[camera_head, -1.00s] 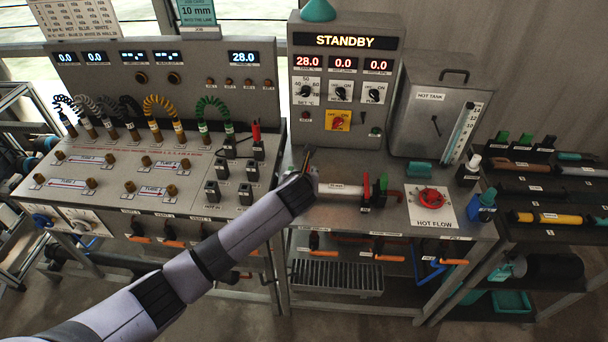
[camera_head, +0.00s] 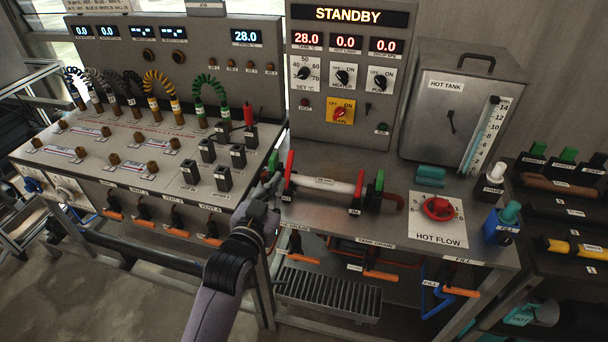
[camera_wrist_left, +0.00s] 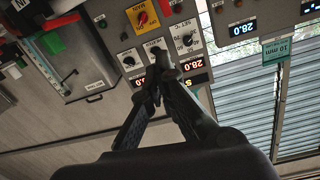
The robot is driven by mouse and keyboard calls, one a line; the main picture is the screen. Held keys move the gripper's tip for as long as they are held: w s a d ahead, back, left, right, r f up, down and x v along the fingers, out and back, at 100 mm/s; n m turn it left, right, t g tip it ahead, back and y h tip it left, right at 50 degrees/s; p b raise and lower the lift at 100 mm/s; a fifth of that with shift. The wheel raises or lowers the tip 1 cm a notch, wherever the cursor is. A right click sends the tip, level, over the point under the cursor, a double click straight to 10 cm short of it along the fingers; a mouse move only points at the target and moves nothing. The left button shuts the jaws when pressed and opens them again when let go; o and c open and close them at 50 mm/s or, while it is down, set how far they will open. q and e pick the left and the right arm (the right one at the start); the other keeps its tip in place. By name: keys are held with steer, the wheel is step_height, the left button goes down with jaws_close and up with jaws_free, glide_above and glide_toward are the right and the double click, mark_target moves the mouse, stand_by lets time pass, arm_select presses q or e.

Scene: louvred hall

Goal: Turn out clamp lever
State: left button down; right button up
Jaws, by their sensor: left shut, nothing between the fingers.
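A pale tube (camera_head: 325,185) lies across clamps on the middle bench. At its left end a clamp shows an upright red lever (camera_head: 290,164). At its right end are another red lever (camera_head: 360,183) and a green lever (camera_head: 379,181), both upright on black blocks. My left gripper (camera_head: 274,182) is shut and empty, just left of the left red lever; I cannot tell whether it touches. In the left wrist view its fingers (camera_wrist_left: 156,78) meet in front of the upside-down control panel. My right gripper is not in view.
The STANDBY panel (camera_head: 346,75) stands behind the tube, with the hot tank (camera_head: 455,115) to its right. Black socket blocks (camera_head: 222,178) stand close left of my gripper. Orange-handled valves (camera_head: 380,275) sit below the bench edge.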

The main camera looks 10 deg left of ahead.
arm_select(q)
steer(key=a+n, duration=0.1)
steer(key=n, duration=0.1)
steer(key=p, duration=0.3)
glide_above(288, 177)
steer(key=s, duration=0.1)
step_height(288, 177, down, 2)
steer(key=shift+f+y, duration=0.1)
steer(key=shift+y, duration=0.2)
steer(key=shift+w+f, duration=0.4)
